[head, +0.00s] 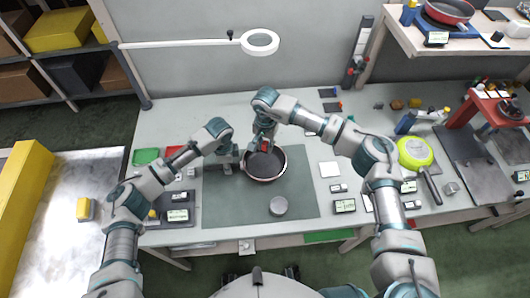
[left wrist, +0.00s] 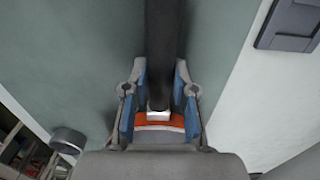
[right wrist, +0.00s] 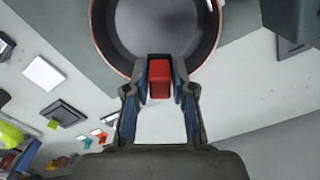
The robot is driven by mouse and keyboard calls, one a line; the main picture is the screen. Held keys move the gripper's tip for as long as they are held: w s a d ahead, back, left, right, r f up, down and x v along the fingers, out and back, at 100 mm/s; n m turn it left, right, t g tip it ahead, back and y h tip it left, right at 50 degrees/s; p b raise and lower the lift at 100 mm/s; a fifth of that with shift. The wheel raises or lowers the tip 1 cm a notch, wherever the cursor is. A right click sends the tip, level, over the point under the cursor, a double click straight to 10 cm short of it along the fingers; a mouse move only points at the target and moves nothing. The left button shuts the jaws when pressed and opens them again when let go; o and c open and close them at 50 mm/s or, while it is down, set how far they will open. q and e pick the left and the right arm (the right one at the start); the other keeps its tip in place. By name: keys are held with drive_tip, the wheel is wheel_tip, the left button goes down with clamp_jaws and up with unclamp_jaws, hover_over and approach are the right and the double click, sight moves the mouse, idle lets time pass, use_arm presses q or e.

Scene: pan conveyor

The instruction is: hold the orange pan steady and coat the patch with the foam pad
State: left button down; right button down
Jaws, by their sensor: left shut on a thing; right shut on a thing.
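The orange pan (head: 265,178), dark inside with a thin orange-red rim, sits on the green-grey mat. Its dark handle (left wrist: 160,45) runs between the fingers of my left gripper (left wrist: 158,110), which is shut on it; an orange band shows there. In the head view my left gripper (head: 228,160) is at the pan's left. My right gripper (right wrist: 160,85) is shut on a red block (right wrist: 160,78), apparently the foam pad, at the pan's rim (right wrist: 100,40). I cannot tell whether the block touches the pan. No separate patch can be made out inside.
A grey round tin (head: 278,206) stands on the mat (head: 225,205) in front of the pan. A yellow-green pan (head: 415,152) and small displays (head: 344,206) lie to the right. A magnifier lamp (head: 260,42) reaches over the back.

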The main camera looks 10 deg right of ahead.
drive_tip(key=shift+a, duration=0.35)
drive_tip(key=shift+f, duration=0.1)
